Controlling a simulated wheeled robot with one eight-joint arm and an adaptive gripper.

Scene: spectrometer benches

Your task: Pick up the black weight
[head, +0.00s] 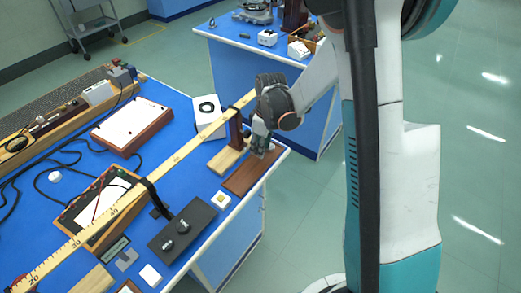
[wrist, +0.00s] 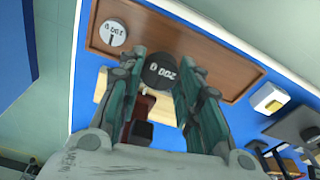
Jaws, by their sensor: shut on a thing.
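The black weight (wrist: 163,70) is round with pale lettering that reads upside down as about 200 g. It sits between the fingers of my gripper (wrist: 160,58) in the wrist view, and the gripper is shut on it. In the head view my gripper (head: 261,150) is over the brown wooden board (head: 246,178) at the bench's right corner, and the weight is hidden there. The board (wrist: 215,58) lies behind the weight in the wrist view. I cannot tell whether the weight touches the board.
A pale round weight (wrist: 112,33) stands on the same board, left of the gripper in the wrist view. A long yellow ruler beam (head: 150,184) on an upright post (head: 236,128) runs close beside my gripper. A black block (head: 182,232) and a small cream-topped item (head: 221,200) are nearby.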

